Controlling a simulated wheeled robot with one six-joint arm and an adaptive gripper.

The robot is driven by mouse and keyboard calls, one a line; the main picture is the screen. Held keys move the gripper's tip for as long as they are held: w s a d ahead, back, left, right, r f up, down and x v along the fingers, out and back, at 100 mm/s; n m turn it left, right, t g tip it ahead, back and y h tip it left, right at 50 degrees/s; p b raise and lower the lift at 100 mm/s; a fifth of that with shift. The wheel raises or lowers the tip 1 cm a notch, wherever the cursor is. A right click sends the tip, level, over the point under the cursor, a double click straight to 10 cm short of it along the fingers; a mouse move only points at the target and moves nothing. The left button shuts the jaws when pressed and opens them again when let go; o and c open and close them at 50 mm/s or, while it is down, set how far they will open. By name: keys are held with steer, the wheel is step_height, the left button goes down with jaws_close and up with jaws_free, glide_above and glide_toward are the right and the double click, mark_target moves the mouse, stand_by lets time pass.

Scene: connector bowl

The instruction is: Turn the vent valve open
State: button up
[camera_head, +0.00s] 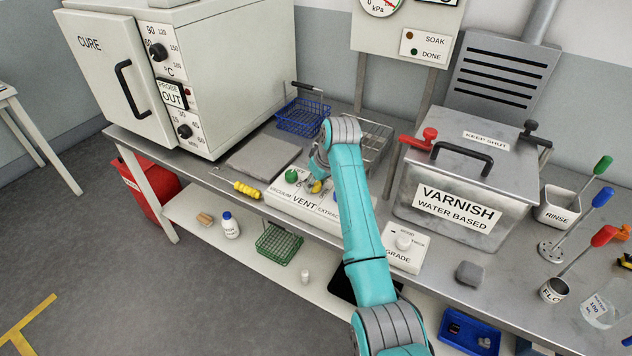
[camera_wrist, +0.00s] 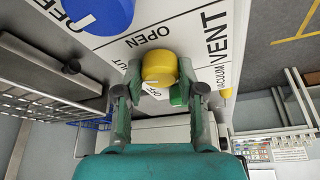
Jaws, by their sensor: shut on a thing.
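The vent valve is a round yellow knob (camera_wrist: 159,66) on a white panel with VENT lettering. In the wrist view it sits between the two fingers of my gripper (camera_wrist: 161,77), which is shut on it. The word OPEN is printed just beyond the knob; a partly hidden word ending in UT lies beside it. I cannot tell which word the knob points to. In the head view my gripper (camera_head: 318,180) reaches down over the panel (camera_head: 283,199), and only a bit of yellow knob (camera_head: 316,187) shows.
A green knob (camera_head: 291,175) is close on the vacuum side, and a blue knob (camera_wrist: 100,14) stands on the other side. A yellow-handled tool (camera_head: 247,190) lies left of the panel. A wire rack (camera_head: 376,143) and blue basket (camera_head: 302,116) are behind; the varnish tank (camera_head: 453,190) is right.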

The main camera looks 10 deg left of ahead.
steer(key=m+h, duration=0.1)
steer(key=m, duration=0.2)
steer(key=m+t+h, duration=0.1)
steer(key=m, duration=0.2)
steer(key=shift+s+a+m, duration=0.1)
steer(key=shift+a+m, duration=0.05)
steer(key=shift+m, duration=0.15)
steer(key=m+h, duration=0.1)
steer(key=m, duration=0.2)
steer(key=shift+a+m+h, duration=0.1)
steer(key=shift+m+h, duration=0.7)
steer(key=shift+m, duration=1.3)
steer(key=o, duration=1.1)
steer(key=shift+o, duration=0.2)
steer(key=shift+r, duration=0.1)
steer(key=v, duration=1.1)
steer(key=shift+s+r, duration=0.2)
steer(key=shift+r, duration=0.1)
